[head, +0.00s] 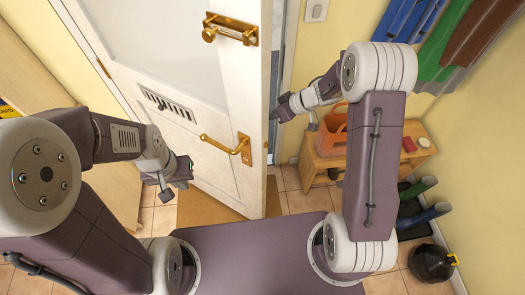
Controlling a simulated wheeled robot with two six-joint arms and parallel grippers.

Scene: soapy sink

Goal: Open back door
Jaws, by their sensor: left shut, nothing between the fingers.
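The white back door (205,85) fills the upper middle and stands ajar, with a gap between its right edge and the frame. It has a brass lever handle (228,147), a brass knob plate (230,30) higher up and a vent slot. My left gripper (174,194) is shut and empty, low in front of the door, left of the lever. My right gripper (277,113) is at the door's free edge, by the gap. Its fingertips are small and partly hidden, so I cannot tell their opening or whether they touch the door.
A wooden bench (365,148) with an orange basket (332,132) stands right of the door. Boots (425,212) and a dark container (432,262) are on the tiles at right. Coats (440,40) hang on the right wall. A brown mat (205,211) lies before the door.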

